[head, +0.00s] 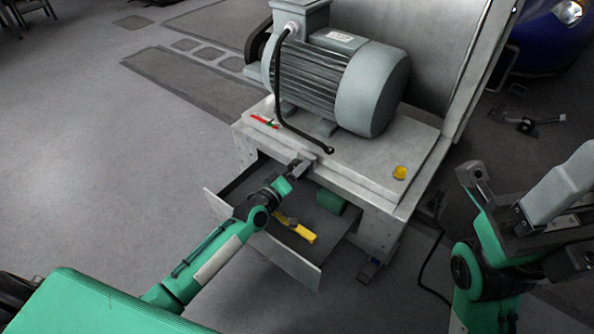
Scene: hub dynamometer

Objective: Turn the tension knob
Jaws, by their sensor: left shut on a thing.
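My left gripper (304,164) reaches in over the open drawer to the front edge of the grey bench (352,178). Its jaws are shut on a small part at that edge, and they hide most of it. I cannot make out the tension knob clearly apart from the jaws. A small yellow thing (400,172) sits on the bench top to the right of the gripper, apart from it. My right gripper (474,176) is at the right, away from the bench; I cannot tell how its jaws stand.
A large grey motor (335,80) stands on the bench, with a black cable (278,95) looping down in front. The open drawer (222,206) holds a yellow tool (296,228) and a green item (331,201). The left floor is clear.

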